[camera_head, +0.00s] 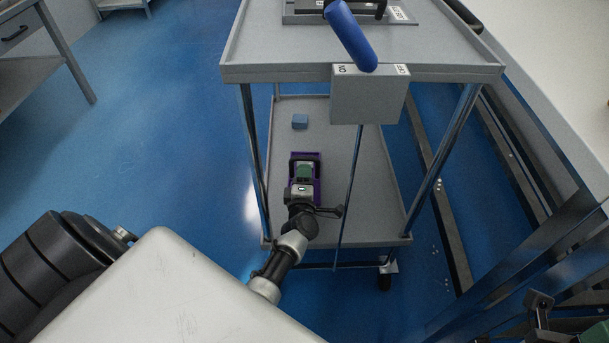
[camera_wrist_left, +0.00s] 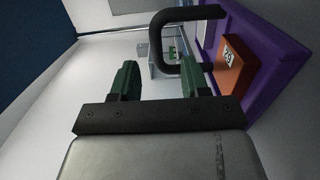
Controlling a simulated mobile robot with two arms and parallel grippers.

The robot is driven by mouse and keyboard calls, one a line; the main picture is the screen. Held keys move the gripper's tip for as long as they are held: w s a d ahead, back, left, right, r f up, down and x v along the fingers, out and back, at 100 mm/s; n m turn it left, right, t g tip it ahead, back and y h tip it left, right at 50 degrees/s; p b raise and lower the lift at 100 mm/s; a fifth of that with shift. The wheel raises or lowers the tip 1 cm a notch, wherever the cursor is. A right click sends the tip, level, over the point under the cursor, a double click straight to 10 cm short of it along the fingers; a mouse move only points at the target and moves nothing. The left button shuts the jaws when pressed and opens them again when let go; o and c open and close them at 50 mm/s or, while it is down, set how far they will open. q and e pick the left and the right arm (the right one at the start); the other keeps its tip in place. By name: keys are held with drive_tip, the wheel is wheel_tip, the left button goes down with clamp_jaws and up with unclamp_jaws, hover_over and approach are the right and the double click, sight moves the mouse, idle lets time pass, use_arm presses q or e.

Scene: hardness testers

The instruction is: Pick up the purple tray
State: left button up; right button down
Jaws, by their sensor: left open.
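The purple tray (camera_head: 318,188) lies on the lower shelf of a grey cart, partly hidden by my left gripper (camera_head: 304,170). In the left wrist view the tray (camera_wrist_left: 268,40) is at the right, with an orange block (camera_wrist_left: 233,64) marked with a number in it. A black loop handle (camera_wrist_left: 156,42) rises from the tray. My left gripper's green fingers (camera_wrist_left: 158,80) are open, and the handle's outer bar appears between them. I cannot tell whether they touch it. Part of my right gripper (camera_head: 560,325) seems to show at the lower right, its jaws unclear.
Thin metal posts frame the shelf. Open blue floor lies left.

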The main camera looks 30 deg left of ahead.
sight(304, 160)
use_arm(q)
drive_tip(key=b+x, duration=0.2)
drive_tip(key=x, duration=0.4)
drive_tip(key=shift+w+a+r+b, duration=0.2)
drive_tip(key=shift+w+a+b, duration=0.05)
drive_tip(key=shift+a+b, duration=0.15)
clamp_jaws()
drive_tip(key=shift+r, duration=0.15)
